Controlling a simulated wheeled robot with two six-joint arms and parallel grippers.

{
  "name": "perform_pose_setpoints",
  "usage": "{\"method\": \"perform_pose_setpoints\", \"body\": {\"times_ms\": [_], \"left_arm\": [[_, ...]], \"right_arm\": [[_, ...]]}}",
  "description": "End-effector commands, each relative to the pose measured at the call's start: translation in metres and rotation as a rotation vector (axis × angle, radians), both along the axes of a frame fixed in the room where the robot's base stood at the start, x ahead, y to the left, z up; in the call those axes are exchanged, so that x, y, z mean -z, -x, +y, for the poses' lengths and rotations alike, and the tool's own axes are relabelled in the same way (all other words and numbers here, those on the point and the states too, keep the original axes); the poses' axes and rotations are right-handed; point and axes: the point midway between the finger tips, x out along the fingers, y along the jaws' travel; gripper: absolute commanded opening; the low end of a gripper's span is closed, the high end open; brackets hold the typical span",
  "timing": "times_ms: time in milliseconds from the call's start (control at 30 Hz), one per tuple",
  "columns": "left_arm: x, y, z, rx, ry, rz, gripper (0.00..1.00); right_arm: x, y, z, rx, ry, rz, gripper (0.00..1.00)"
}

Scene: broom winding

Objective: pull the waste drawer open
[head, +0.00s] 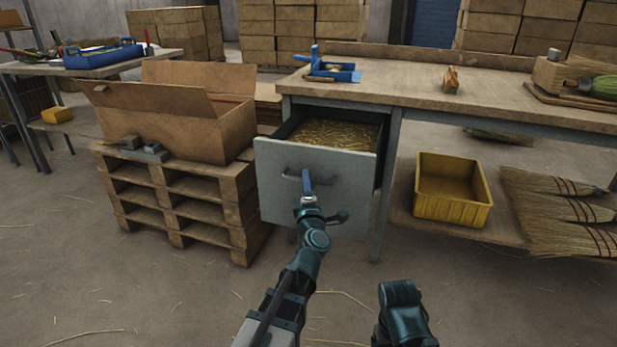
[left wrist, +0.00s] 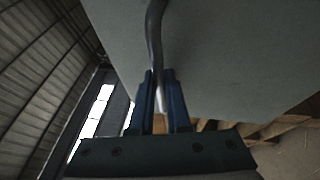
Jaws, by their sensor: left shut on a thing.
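The waste drawer (head: 283,214) is under the left end of the workbench. It stands partly open, with straw-like waste (head: 336,133) visible inside. Its front is light grey with a dark bar handle (head: 288,178). My left gripper (head: 306,180) is at the handle. In the left wrist view the handle (left wrist: 155,40) runs between the two blue fingers of my left gripper (left wrist: 159,100), which are shut on it. Part of the handle is hidden behind the fingers in the head view. Part of my other arm shows at the bottom, but its fingers do not show.
The workbench (head: 430,95) carries a blue tool (head: 330,72) and a wooden block (head: 450,80). A yellow bin (head: 452,208) and broom heads (head: 560,210) lie on its lower shelf. A pallet stack (head: 180,205) with an open cardboard box (head: 190,135) stands close left of the drawer. The floor in front is clear apart from straw.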

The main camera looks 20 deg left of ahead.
Motion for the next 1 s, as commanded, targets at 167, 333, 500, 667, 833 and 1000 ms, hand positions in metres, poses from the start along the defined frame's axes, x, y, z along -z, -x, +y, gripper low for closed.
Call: {"method": "perform_pose_setpoints", "body": {"times_ms": [167,333,500,667,833,1000], "left_arm": [[0.0000,0.0043,-0.0006,0.002,0.000,0.001,0.00],[0.0000,0.0041,-0.0006,0.002,0.000,0.000,0.00],[0.0001,0.0039,-0.0006,0.002,0.000,0.000,0.22],[0.0000,0.0040,-0.0003,0.001,0.000,0.000,0.45],[-0.0001,0.0040,-0.0001,0.001,-0.001,0.000,0.45],[0.0003,0.0058,0.0004,0.000,-0.001,0.000,0.45]], "right_arm": [[-0.0001,-0.0003,0.0000,0.000,0.000,0.000,0.82],[-0.0001,-0.0003,0.0000,0.000,0.000,0.000,0.82],[-0.0001,-0.0002,0.0000,0.000,0.000,0.000,0.82],[-0.0001,-0.0001,-0.0001,0.000,0.000,0.000,0.82],[-0.0001,-0.0001,0.0000,0.000,0.000,0.000,0.82],[0.0004,-0.0002,0.0000,0.000,0.000,0.000,0.82]]}}
